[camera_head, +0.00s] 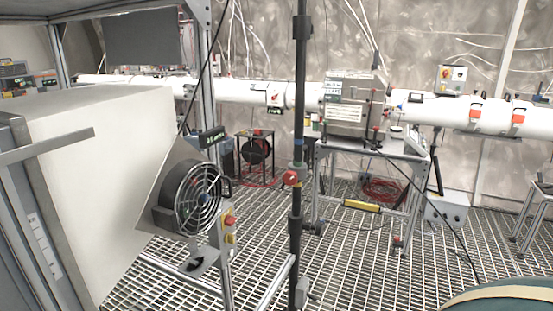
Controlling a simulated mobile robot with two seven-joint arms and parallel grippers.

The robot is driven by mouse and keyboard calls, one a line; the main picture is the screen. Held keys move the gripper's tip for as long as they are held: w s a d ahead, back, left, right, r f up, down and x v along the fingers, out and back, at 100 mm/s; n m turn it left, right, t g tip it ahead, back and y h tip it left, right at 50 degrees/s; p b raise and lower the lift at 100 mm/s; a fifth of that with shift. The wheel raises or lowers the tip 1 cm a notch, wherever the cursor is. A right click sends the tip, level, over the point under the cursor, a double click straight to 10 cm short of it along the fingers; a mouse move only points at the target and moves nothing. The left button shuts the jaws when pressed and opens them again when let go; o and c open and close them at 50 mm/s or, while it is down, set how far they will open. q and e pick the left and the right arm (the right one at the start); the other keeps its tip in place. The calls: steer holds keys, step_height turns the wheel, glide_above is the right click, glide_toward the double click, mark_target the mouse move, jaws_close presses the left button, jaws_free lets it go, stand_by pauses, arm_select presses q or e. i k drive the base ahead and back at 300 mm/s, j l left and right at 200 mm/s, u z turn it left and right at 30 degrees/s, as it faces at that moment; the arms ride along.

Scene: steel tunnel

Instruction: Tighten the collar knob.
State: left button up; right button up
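A black upright pole (300,90) stands near the middle of the view. A collar (297,168) sits around it at mid height, with a red knob (291,178) on its left side. This looks like the collar knob; how tight it is cannot be told. Another dark collar (303,27) is near the top of the pole, and a grey clamp (305,291) is near the bottom. Neither of my grippers is in view.
A large white cabinet (95,140) fills the left. A caged fan (197,197) and a yellow box with a red button (229,228) stand between it and the pole. Behind are a steel bench (375,150) and white beam pipe (230,90). Grating floor (400,285) is open right of the pole.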

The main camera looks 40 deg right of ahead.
mark_target(289, 178)
steer(key=l+u, duration=0.3)
steer(key=l, duration=0.2)
steer(key=l+u, duration=0.35)
steer(key=l, duration=0.15)
steer(key=k+l+u, duration=0.1)
steer(key=l, duration=0.25)
steer(key=k+l+u, duration=0.1)
steer(key=l, duration=0.25)
steer(key=k+l+u, duration=0.1)
steer(key=l, duration=0.25)
steer(key=k+l, duration=0.1)
steer(key=l, duration=0.25)
steer(key=k+l, duration=0.1)
steer(key=l, duration=0.3)
steer(key=k+l, duration=0.1)
steer(key=l, duration=0.25)
steer(key=k+l, duration=0.15)
steer(key=l, duration=0.2)
steer(key=k+l, duration=0.1)
steer(key=l, duration=0.3)
